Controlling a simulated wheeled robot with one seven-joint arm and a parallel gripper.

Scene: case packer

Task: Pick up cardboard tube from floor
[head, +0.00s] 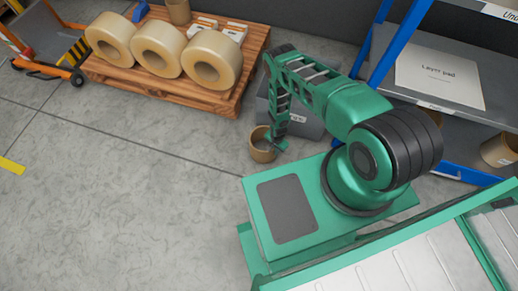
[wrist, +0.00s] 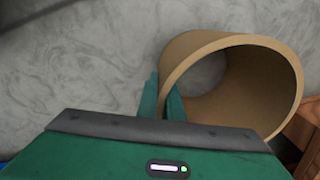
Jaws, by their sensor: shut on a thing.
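The cardboard tube (head: 261,151) is a short, wide brown ring near the floor in the head view, just beyond my green base. In the wrist view the tube (wrist: 281,85) shows large at the right, with its open end facing the camera and grey floor visible through it. My gripper (wrist: 163,97) is shut on the tube's wall, one green finger outside and one inside the opening. In the head view my gripper (head: 276,144) is at the tube's right side. Whether the tube touches the floor is not clear.
A wooden pallet (head: 150,89) with large tan rolls (head: 157,49) stands at the back left. A grey bin (head: 302,118) is behind my arm. A blue-framed shelf (head: 455,85) stands at the right, with another brown tube (head: 499,149) low on it.

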